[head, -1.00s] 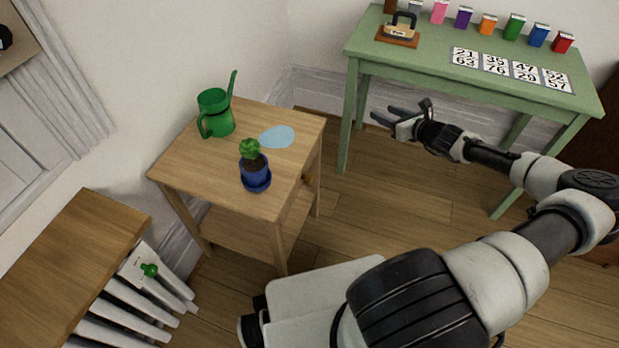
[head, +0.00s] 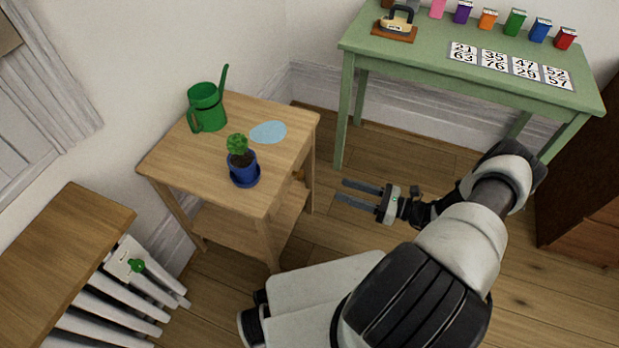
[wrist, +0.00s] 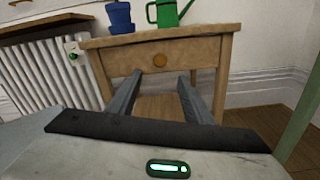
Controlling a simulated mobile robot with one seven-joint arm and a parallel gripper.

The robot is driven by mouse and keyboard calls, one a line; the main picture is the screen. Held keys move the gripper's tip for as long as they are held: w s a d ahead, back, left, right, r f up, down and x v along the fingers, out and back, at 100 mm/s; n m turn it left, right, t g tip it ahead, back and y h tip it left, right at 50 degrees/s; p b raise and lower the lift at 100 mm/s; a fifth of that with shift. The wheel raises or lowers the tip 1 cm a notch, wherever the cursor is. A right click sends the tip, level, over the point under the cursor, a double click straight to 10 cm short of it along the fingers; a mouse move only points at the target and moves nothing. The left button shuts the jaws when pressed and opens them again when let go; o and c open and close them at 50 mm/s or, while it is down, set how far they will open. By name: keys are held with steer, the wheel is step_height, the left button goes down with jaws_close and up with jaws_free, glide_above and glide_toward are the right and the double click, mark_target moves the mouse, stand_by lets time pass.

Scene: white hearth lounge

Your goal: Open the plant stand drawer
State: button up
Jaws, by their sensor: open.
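The wooden plant stand (head: 187,156) stands left of centre in the head view. In the wrist view the drawer front (wrist: 198,54) faces me with a round wooden knob (wrist: 159,61) at its middle. The drawer looks closed, flush with the stand. The knob also shows at the stand's right side in the head view (head: 299,175). My gripper (head: 360,193) is to the right of the stand, apart from it, with its fingers pointing at the drawer side. Its fingers are open and empty. In the wrist view the knob lies beyond the gap between the fingertips (wrist: 160,77).
A green watering can (head: 207,108), a potted plant in a blue pot (head: 243,170) and a light blue disc (head: 268,132) are on the stand. A green table (head: 420,60) stands at upper right. A radiator (head: 120,295) is at lower left. Floor between gripper and stand is clear.

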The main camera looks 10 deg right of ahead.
mark_target(303, 177)
steer(key=x, duration=1.3)
steer(key=shift+b, duration=0.4)
steer(key=shift+s, duration=0.1)
jaws_close()
